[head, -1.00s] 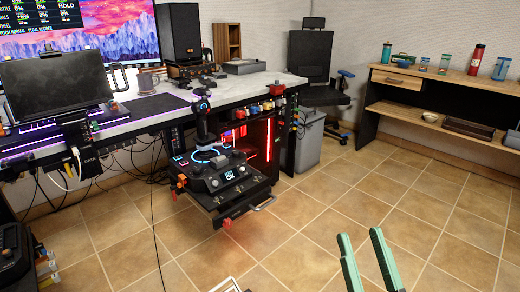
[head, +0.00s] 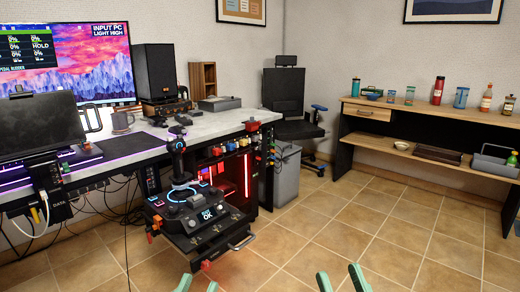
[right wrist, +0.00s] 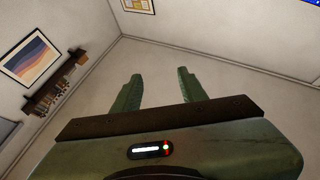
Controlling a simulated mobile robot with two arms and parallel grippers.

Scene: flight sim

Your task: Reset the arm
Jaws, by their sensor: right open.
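My right gripper (head: 341,280) shows as two green fingertips at the bottom edge of the head view. Its fingers are apart with nothing between them. The right wrist view shows the same gripper (right wrist: 158,88) open and empty, with plain pale surfaces beyond it.
A desk (head: 215,127) with a monitor (head: 70,55) and a joystick unit (head: 195,212) stands at the left. A grey bin (head: 286,175) and black chair (head: 290,105) are behind it. A wooden shelf table (head: 425,119) is at the right. The tiled floor (head: 375,220) between is clear.

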